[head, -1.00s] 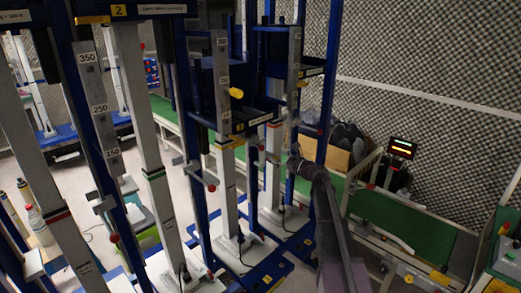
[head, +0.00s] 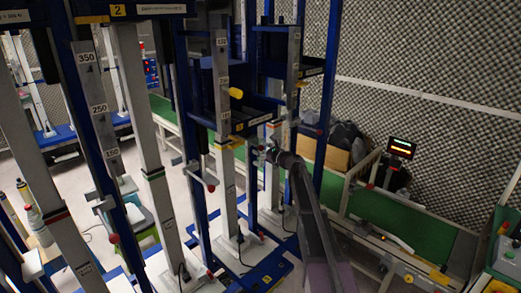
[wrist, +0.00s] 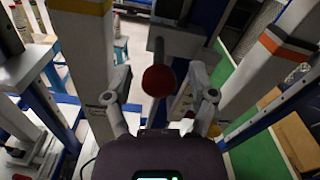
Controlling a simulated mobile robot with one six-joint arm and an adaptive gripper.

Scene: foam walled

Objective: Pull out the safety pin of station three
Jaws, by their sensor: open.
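In the wrist view a red ball knob (wrist: 158,81) sits at the lower end of a grey bracket (wrist: 175,42), apparently a safety pin's handle. My gripper (wrist: 160,73) is open, with one finger on each side of the knob and visible gaps to both. I cannot tell whether the knob is fully between the fingertips in depth. In the head view my gripper (head: 266,152) is beside the blue frame at the centre, and the knob there is too small to make out. Another red knob (head: 211,188) hangs on a nearer station. No station-three label is readable.
Blue uprights and pale columns (head: 228,190) stand close on the left. A "2" sign (head: 118,10) marks a nearer station. A green conveyor (head: 400,216) lies to the right, with a lit display (head: 401,148) above it. A white column with an orange band (wrist: 285,45) rises right of my gripper.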

